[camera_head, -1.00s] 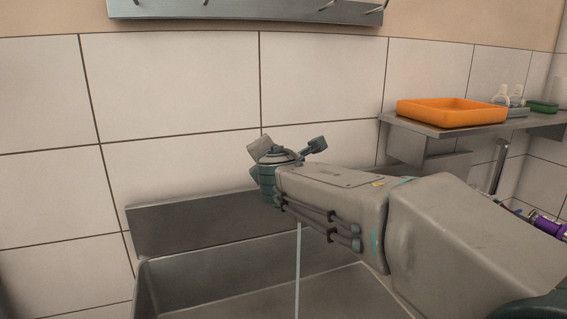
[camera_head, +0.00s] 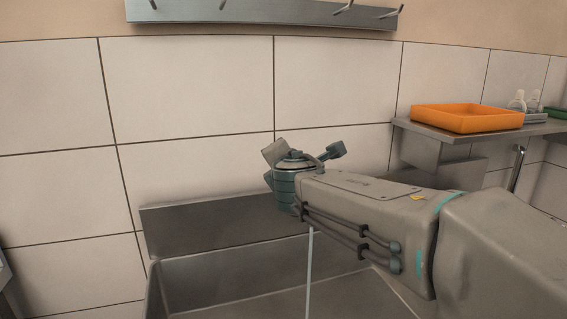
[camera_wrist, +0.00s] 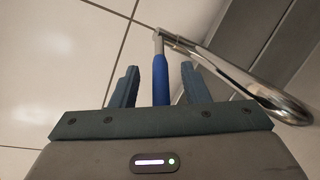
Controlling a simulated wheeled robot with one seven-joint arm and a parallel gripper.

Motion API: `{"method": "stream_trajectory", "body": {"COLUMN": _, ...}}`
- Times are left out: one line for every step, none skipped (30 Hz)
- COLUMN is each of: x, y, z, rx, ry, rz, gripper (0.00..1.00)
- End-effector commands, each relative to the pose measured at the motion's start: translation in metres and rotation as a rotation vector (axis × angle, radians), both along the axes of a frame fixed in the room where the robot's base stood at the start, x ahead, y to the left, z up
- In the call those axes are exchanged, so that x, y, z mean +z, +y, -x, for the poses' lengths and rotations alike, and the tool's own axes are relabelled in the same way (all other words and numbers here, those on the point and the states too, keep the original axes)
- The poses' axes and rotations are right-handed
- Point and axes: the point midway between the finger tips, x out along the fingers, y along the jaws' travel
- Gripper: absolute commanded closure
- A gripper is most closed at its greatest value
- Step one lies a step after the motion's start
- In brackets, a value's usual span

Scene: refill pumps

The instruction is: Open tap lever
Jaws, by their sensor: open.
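The tap's blue lever (camera_wrist: 160,80) stands upright in the wrist view, between the two fingers of my gripper (camera_wrist: 160,70). The gripper is open, with a gap on both sides of the lever. The chrome tap spout (camera_wrist: 237,78) curves away to the right of the right finger. In the head view my arm reaches in from the right and its wrist end is above the sink (camera_head: 225,268). The tap and lever are hidden behind my arm there. A thin pale vertical streak (camera_head: 310,270) hangs below my wrist and looks like running water.
A metal shelf (camera_head: 440,131) at the right holds an orange tray (camera_head: 466,119) and small bottles (camera_head: 517,101). A hook rack (camera_head: 265,14) is on the tiled wall above. The wall left of my wrist is clear.

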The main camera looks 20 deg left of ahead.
Motion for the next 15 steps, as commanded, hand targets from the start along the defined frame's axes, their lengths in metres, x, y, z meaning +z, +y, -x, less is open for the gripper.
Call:
{"method": "stream_trajectory", "body": {"x": 0.003, "y": -0.004, "z": 0.009, "rx": 0.002, "ry": -0.001, "rz": -0.002, "gripper": 0.59}}
{"method": "stream_trajectory", "body": {"x": 0.005, "y": -0.007, "z": 0.014, "rx": 0.003, "ry": -0.002, "rz": -0.003, "gripper": 0.59}}
{"method": "stream_trajectory", "body": {"x": 0.007, "y": -0.011, "z": 0.021, "rx": 0.001, "ry": -0.001, "rz": -0.004, "gripper": 0.59}}
{"method": "stream_trajectory", "body": {"x": 0.008, "y": -0.013, "z": 0.026, "rx": 0.001, "ry": -0.001, "rz": -0.003, "gripper": 0.59}}
{"method": "stream_trajectory", "body": {"x": 0.009, "y": -0.016, "z": 0.032, "rx": 0.001, "ry": -0.002, "rz": -0.002, "gripper": 0.59}}
{"method": "stream_trajectory", "body": {"x": 0.011, "y": -0.019, "z": 0.039, "rx": 0.002, "ry": -0.001, "rz": -0.002, "gripper": 0.59}}
{"method": "stream_trajectory", "body": {"x": 0.013, "y": -0.022, "z": 0.044, "rx": 0.002, "ry": -0.001, "rz": -0.004, "gripper": 0.59}}
{"method": "stream_trajectory", "body": {"x": 0.014, "y": -0.024, "z": 0.049, "rx": 0.002, "ry": -0.001, "rz": -0.003, "gripper": 0.59}}
{"method": "stream_trajectory", "body": {"x": 0.016, "y": -0.028, "z": 0.056, "rx": 0.002, "ry": -0.003, "rz": -0.002, "gripper": 0.59}}
{"method": "stream_trajectory", "body": {"x": 0.017, "y": -0.030, "z": 0.061, "rx": 0.002, "ry": -0.002, "rz": -0.001, "gripper": 0.59}}
{"method": "stream_trajectory", "body": {"x": 0.018, "y": -0.032, "z": 0.066, "rx": 0.002, "ry": -0.001, "rz": -0.002, "gripper": 0.59}}
{"method": "stream_trajectory", "body": {"x": 0.019, "y": -0.035, "z": 0.071, "rx": 0.002, "ry": -0.001, "rz": -0.003, "gripper": 0.59}}
{"method": "stream_trajectory", "body": {"x": 0.020, "y": -0.037, "z": 0.075, "rx": 0.002, "ry": -0.002, "rz": -0.001, "gripper": 0.59}}
{"method": "stream_trajectory", "body": {"x": 0.021, "y": -0.039, "z": 0.079, "rx": 0.003, "ry": -0.002, "rz": 0.000, "gripper": 0.59}}
{"method": "stream_trajectory", "body": {"x": 0.022, "y": -0.041, "z": 0.083, "rx": 0.001, "ry": -0.001, "rz": -0.001, "gripper": 0.59}}
